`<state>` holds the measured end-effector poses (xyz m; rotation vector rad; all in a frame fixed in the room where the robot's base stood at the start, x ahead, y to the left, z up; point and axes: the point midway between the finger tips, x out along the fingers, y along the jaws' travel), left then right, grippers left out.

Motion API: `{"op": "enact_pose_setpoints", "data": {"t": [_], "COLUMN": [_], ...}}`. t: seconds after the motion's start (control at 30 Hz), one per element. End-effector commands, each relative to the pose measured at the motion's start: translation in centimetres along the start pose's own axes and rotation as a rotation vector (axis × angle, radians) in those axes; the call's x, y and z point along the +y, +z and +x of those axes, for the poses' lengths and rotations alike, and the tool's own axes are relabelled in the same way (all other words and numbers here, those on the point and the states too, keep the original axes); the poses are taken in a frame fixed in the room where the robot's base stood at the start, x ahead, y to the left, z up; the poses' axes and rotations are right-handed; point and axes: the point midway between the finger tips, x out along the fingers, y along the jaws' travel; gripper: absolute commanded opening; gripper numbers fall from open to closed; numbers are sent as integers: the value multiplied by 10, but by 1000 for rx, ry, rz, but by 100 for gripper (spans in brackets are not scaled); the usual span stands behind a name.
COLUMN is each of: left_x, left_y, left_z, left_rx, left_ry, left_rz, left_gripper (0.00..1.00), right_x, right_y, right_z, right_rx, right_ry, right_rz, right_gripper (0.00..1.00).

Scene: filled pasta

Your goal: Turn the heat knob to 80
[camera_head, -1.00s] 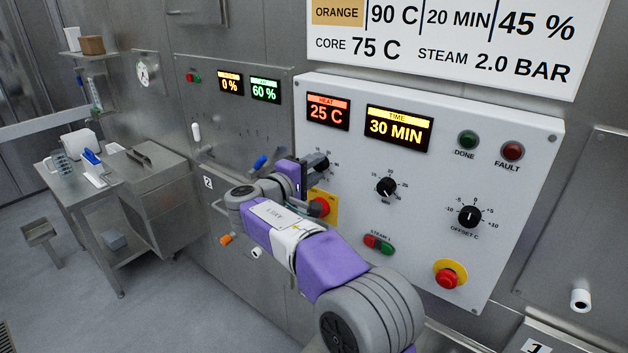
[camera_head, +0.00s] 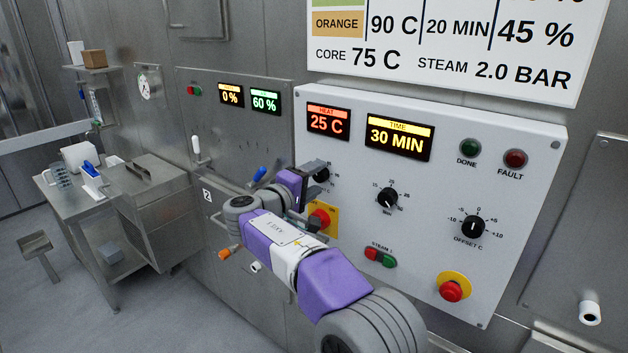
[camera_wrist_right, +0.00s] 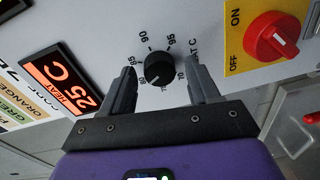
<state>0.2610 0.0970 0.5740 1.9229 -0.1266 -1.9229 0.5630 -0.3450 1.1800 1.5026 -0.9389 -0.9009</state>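The heat knob (camera_wrist_right: 158,68) is a round black dial on the white panel, with a printed scale around it. In the head view the heat knob (camera_head: 322,173) is partly hidden behind my right gripper. The red heat display (camera_head: 328,122) reads 25 C; it also shows in the right wrist view (camera_wrist_right: 64,80). My right gripper (camera_wrist_right: 160,76) is open, its two fingers apart on either side of the knob, with visible gaps. In the head view my right gripper (camera_head: 308,178) is just in front of the panel. Contact with the knob cannot be told. My left gripper is not in view.
A red switch on a yellow plate (camera_wrist_right: 272,38) sits close beside the knob. The time knob (camera_head: 387,197), offset knob (camera_head: 473,226) and red stop button (camera_head: 451,291) are on the same panel (camera_head: 520,190). A steel table (camera_head: 75,200) stands at left.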

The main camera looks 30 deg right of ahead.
Motion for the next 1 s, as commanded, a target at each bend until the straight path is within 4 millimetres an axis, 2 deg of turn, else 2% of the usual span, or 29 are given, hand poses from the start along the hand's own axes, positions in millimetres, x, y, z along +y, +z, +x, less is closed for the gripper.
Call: {"op": "enact_pose_setpoints", "data": {"t": [0.33, 0.73, 1.0], "left_x": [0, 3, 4], "left_y": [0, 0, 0], "left_z": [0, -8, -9], "left_rx": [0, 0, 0], "left_ry": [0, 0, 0], "left_rz": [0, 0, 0], "left_gripper": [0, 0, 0], "right_x": [1, 1, 0], "right_y": [0, -1, 0], "right_z": [-3, -64, -76], "right_rx": [0, 3, -1], "right_ry": [1, 1, 1], "right_rz": [0, 0, 0], "right_gripper": [64, 64, 64]}}
